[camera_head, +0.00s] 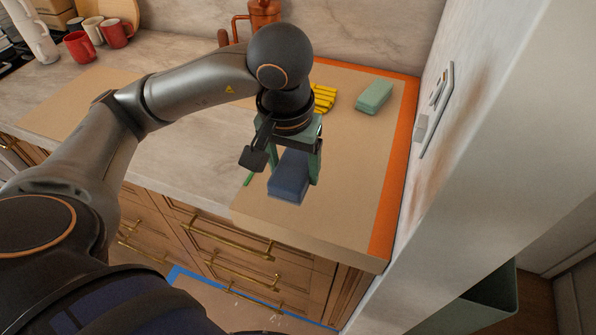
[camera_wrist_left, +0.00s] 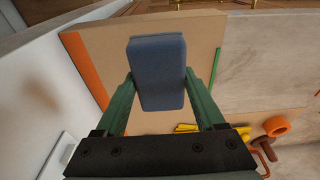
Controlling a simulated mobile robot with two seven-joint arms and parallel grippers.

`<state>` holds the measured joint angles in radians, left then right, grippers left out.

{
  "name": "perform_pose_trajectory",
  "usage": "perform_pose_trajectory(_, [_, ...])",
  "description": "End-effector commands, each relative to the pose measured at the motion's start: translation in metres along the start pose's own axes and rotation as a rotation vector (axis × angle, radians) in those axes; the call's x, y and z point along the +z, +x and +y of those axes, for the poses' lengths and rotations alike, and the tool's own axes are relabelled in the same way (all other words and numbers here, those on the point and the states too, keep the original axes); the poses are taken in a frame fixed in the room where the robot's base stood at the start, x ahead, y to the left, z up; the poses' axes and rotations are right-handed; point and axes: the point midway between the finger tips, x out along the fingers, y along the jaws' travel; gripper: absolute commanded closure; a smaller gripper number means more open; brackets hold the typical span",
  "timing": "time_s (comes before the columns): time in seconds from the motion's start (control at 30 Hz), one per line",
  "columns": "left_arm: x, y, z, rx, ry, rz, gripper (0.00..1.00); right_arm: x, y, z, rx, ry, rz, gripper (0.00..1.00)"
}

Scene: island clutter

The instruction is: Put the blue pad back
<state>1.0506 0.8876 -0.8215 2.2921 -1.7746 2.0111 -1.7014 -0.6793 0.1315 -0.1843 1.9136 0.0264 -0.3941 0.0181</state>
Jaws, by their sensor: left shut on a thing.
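The blue pad (camera_head: 289,178) is a rounded block held between the green fingers of my left gripper (camera_head: 294,166), near the front of the counter's right end. In the left wrist view the blue pad (camera_wrist_left: 157,72) sits between the two fingertips of the left gripper (camera_wrist_left: 158,85), with the tan counter mat behind it. I cannot tell whether the pad touches the surface. A similar green pad (camera_head: 374,97) lies at the back right of the tan mat (camera_head: 350,170). My right gripper is not in view.
A yellow bunch (camera_head: 324,98) lies behind my gripper. An orange strip (camera_head: 396,175) runs along the wall side. A thin green strip (camera_head: 249,179) lies left of the pad. Red mugs (camera_head: 79,46) and a copper pot (camera_head: 264,14) stand at the back. The mat's right part is clear.

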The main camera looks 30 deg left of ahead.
Motion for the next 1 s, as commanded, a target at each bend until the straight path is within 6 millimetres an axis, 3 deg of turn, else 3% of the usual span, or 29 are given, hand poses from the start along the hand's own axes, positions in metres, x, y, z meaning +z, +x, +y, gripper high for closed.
perform_pose_trajectory(0.1, [-0.026,0.021,-0.009,0.000,-0.005,-0.007,0.81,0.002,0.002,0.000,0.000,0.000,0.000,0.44])
perform_pose_trajectory(0.3, [-0.047,0.059,-0.016,0.001,0.000,-0.006,0.81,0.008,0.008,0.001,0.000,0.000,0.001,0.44])
perform_pose_trajectory(0.4, [-0.054,0.068,-0.018,-0.001,0.000,-0.004,0.81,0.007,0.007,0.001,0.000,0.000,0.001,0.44])
perform_pose_trajectory(0.63, [-0.064,0.087,-0.022,-0.001,0.000,-0.003,0.81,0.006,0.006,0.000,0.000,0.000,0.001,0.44])
perform_pose_trajectory(0.8, [-0.059,0.106,-0.021,0.001,0.003,-0.004,0.81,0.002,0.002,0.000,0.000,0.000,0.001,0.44])
perform_pose_trajectory(1.0, [-0.059,0.113,-0.021,0.001,0.004,0.001,0.81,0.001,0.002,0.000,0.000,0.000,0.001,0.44])
